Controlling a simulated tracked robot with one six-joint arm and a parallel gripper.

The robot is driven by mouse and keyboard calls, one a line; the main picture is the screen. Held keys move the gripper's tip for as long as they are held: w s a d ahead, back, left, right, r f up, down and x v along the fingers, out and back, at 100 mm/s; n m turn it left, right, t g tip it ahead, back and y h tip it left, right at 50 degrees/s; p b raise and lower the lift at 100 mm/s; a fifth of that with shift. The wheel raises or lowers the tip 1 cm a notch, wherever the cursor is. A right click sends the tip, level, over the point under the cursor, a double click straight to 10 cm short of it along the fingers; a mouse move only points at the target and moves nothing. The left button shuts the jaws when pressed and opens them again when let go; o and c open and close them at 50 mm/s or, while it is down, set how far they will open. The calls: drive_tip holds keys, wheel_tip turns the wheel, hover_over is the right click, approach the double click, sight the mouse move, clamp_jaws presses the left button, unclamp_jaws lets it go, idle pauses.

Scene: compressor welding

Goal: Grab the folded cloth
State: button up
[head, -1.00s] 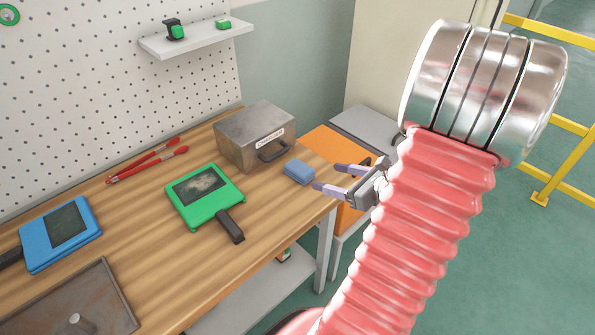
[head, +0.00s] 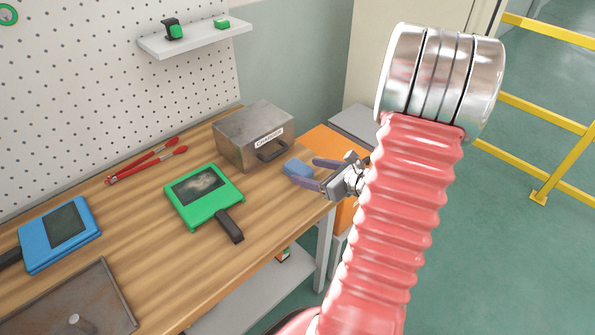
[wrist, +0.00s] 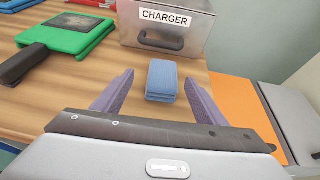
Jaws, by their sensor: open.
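The folded cloth (head: 296,167) is a small blue stacked block lying on the wooden workbench near its right end, in front of the metal charger box. It also shows in the wrist view (wrist: 162,80), between and a little beyond my two purple fingers. My gripper (head: 316,173) is open and empty, with its fingers reaching in from the right over the bench edge. In the wrist view my gripper (wrist: 160,92) has one finger on each side of the cloth, with a gap on both sides. In the head view a finger partly covers the cloth.
The metal charger box (head: 254,136) stands just behind the cloth. A green-framed device (head: 205,196) with a black handle lies to the left. Red tools (head: 147,160) and a blue device (head: 60,234) lie farther left. An orange surface (wrist: 236,101) lies right of the bench.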

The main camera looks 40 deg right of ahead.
sight(299, 166)
drive_tip(key=shift+w+f, duration=0.15)
drive_tip(key=shift+w, duration=0.15)
drive_tip(key=shift+d+x, duration=0.15)
drive_tip(key=shift+x, duration=1.15)
drive_tip(key=shift+d+x, duration=0.15)
drive_tip(key=shift+x, duration=1.15)
drive_tip(key=shift+c, duration=0.6)
drive_tip(key=c, duration=1)
drive_tip(key=shift+r, duration=5.15)
